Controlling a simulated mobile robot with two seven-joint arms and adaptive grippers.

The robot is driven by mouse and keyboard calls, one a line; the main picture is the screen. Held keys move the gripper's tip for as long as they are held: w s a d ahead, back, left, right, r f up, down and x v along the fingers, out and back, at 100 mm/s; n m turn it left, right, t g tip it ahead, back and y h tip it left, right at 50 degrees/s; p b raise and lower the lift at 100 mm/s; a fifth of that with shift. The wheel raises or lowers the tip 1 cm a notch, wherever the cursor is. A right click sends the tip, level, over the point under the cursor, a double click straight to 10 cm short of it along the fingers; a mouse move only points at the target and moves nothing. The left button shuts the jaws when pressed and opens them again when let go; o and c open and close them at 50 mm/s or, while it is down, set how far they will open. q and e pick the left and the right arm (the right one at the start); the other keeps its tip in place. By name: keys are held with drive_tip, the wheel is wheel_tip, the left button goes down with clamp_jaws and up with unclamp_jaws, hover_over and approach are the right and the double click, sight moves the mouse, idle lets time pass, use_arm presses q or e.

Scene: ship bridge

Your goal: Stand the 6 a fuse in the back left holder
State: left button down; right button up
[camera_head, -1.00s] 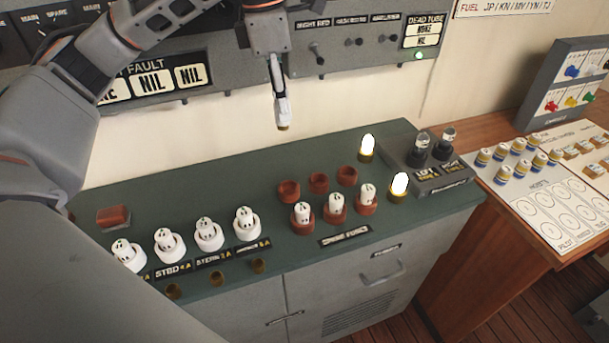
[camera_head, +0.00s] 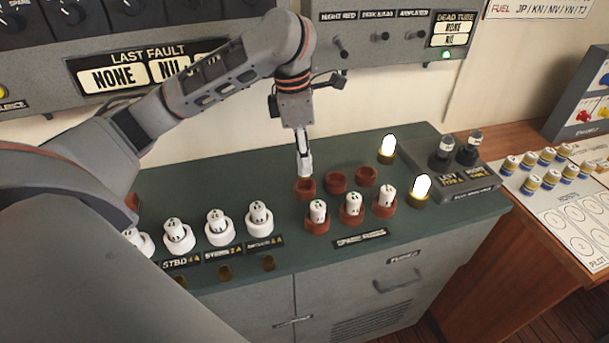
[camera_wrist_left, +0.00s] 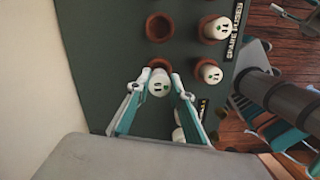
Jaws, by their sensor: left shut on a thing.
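My left gripper (camera_head: 304,160) points down and is shut on a white fuse, which shows end-on between its fingers in the wrist view (camera_wrist_left: 159,84). The marking on the fuse is too small to read. The back left holder (camera_head: 304,189), a brown-red cup, is directly below the gripper and looks empty. In the wrist view its rim (camera_wrist_left: 159,63) shows beside the fuse, partly hidden by it. The fuse's lower end is close to the rim; I cannot tell whether they touch. My right gripper is not in view.
The back middle holder (camera_head: 336,182) and back right holder (camera_head: 366,176) are empty. White fuses stand in the front holders (camera_head: 351,214) and in several white holders (camera_head: 218,232) at left. Lit lamps (camera_head: 388,150) stand to the right.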

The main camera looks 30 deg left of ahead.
use_arm(q)
drive_tip(key=shift+f+b, duration=0.55)
drive_tip(key=shift+f, duration=1.65)
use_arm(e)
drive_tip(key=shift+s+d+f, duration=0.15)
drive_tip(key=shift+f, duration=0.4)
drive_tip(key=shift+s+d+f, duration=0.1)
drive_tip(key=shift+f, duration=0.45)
use_arm(q)
drive_tip(key=shift+f, duration=0.25)
drive_tip(key=c, duration=1.8)
unclamp_jaws()
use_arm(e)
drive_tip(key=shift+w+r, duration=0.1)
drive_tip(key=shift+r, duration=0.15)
use_arm(q)
drive_tip(key=shift+r, duration=0.1)
